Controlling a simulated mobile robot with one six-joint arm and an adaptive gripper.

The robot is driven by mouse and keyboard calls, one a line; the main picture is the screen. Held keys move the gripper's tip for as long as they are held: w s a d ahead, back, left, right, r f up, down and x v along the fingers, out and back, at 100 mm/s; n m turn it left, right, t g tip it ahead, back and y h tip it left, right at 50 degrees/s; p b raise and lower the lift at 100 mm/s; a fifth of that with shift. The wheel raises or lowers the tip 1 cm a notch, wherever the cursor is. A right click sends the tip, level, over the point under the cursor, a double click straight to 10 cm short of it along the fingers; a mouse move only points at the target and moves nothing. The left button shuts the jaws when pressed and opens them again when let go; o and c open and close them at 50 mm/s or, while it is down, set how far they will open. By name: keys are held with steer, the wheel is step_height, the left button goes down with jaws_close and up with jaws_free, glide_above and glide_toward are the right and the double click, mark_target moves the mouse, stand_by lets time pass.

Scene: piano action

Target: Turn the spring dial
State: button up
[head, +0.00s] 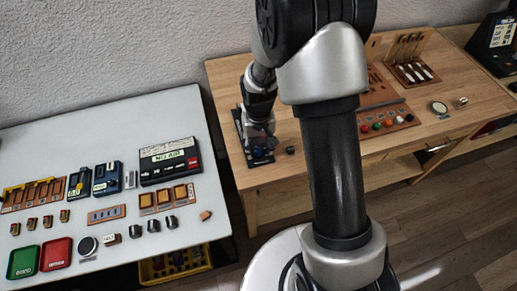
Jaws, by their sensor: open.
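My gripper (260,143) is open and points down over a dark narrow device (262,162) at the left end of the wooden table. The gripper covers much of this device, and a hint of blue shows between or below the fingers. I cannot make out a spring dial clearly; it may be hidden by the gripper. I cannot tell whether the fingers touch anything. A small black knob-like piece (290,150) lies on the wood just right of the device.
My arm crosses the middle and hides part of the wooden table (226,75). To its right are a board with coloured knobs (388,123), a tool rack (412,72) and a round dial-like piece (439,107). A white table (100,118) at left holds trays, blocks and a meter (170,160).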

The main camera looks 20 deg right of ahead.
steer(key=shift+f, duration=0.35)
steer(key=shift+c, duration=0.2)
jaws_close()
steer(key=shift+m, duration=1.3)
steer(key=shift+o, duration=0.2)
jaws_free()
steer(key=shift+r, duration=0.15)
